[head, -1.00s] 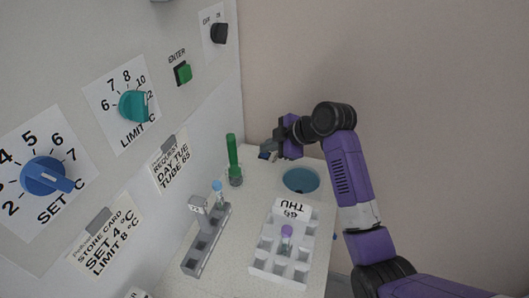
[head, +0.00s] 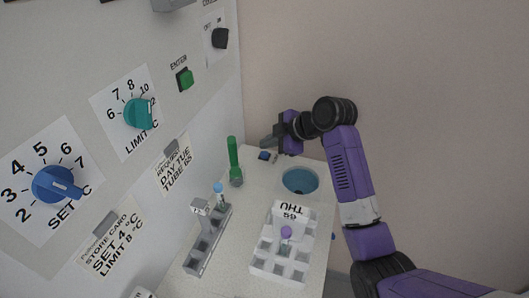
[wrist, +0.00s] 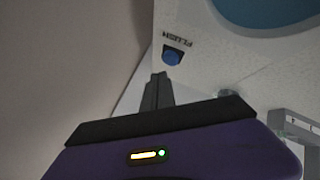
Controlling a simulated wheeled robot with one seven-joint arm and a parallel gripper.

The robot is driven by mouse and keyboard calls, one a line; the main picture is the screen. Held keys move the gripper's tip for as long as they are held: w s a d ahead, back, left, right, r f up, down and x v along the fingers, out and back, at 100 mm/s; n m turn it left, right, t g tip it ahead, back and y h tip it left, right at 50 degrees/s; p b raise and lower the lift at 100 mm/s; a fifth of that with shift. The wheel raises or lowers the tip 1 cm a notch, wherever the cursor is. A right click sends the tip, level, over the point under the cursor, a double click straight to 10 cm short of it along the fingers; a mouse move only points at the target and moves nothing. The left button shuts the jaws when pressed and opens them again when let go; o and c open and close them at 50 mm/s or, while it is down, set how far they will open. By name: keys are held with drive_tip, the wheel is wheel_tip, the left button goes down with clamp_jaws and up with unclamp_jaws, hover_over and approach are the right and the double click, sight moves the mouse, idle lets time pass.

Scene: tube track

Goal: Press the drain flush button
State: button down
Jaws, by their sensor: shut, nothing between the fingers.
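The flush button is a small blue button (wrist: 172,57) with the label FLUSH beside it, on the pale counter in the wrist view. In the head view the blue button (head: 264,155) sits at the far end of the counter, left of the basin. My gripper (wrist: 159,76) is shut and empty, its fingertips just short of the button in the wrist view. In the head view my gripper (head: 268,143) is over the far end of the counter, close above the button. I see no clear contact between fingertips and button.
A round blue basin (head: 300,180) is right of the button. A green tube (head: 233,157) stands in a holder on its left. A white tube rack (head: 280,262) and a grey rack (head: 207,245) stand nearer. The panel (head: 80,100) with knobs rises at left.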

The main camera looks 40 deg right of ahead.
sight(268, 154)
drive_tip(key=shift+r+p, duration=1.65)
drive_tip(key=shift+r, duration=0.75)
drive_tip(key=shift+f, duration=0.1)
